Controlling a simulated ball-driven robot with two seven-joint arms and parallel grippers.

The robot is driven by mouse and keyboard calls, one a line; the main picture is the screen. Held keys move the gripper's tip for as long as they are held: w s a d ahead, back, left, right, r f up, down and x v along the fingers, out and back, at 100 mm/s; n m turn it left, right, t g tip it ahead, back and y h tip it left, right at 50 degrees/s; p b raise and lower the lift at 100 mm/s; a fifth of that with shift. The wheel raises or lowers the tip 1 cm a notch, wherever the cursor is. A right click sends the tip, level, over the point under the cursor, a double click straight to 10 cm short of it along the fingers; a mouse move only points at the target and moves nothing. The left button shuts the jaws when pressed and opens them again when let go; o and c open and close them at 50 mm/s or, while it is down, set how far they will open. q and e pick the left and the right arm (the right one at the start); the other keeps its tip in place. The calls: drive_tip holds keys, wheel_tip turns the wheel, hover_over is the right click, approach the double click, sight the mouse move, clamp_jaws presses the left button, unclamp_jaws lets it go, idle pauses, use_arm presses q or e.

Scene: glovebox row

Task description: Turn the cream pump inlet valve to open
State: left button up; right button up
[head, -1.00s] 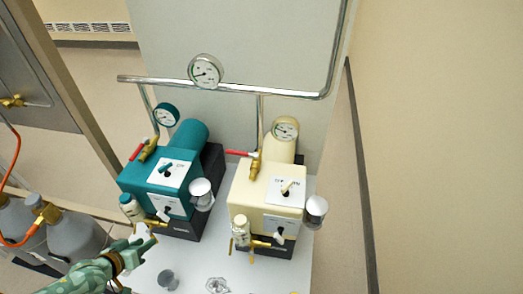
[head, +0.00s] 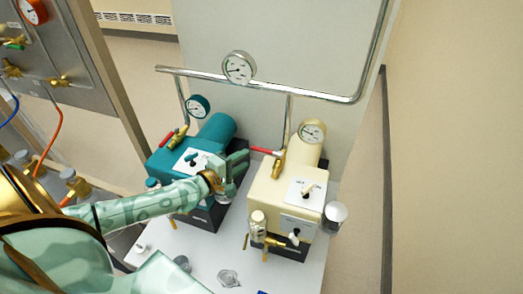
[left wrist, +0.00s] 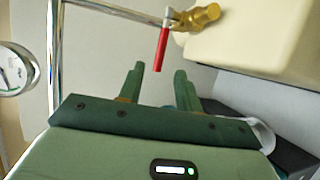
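The cream pump (head: 272,192) stands on the right of the bench. Its inlet valve is a brass body (head: 279,164) with a red lever (head: 264,151) pointing left, crosswise to the upright pipe above it. In the left wrist view the red lever (left wrist: 162,50) hangs from the brass valve (left wrist: 198,17), just beyond my fingertips. My left gripper (head: 241,160) is left of the lever, between the two pumps. Its fingers (left wrist: 158,72) are apart with nothing between them, and do not appear to touch the lever. My right gripper is out of view.
The teal pump (head: 205,144) with its own red-levered valve (head: 173,136) stands left, partly behind my left arm. A chrome manifold pipe (head: 290,90) with a gauge (head: 238,67) runs behind. Glassware (head: 228,278) lies on the front of the bench.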

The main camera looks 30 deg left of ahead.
sight(261, 150)
use_arm(q)
drive_tip(key=b+x, duration=0.1)
drive_tip(key=x, duration=0.7)
drive_tip(key=shift+w+f, duration=0.15)
drive_tip(key=shift+w, duration=0.2)
clamp_jaws()
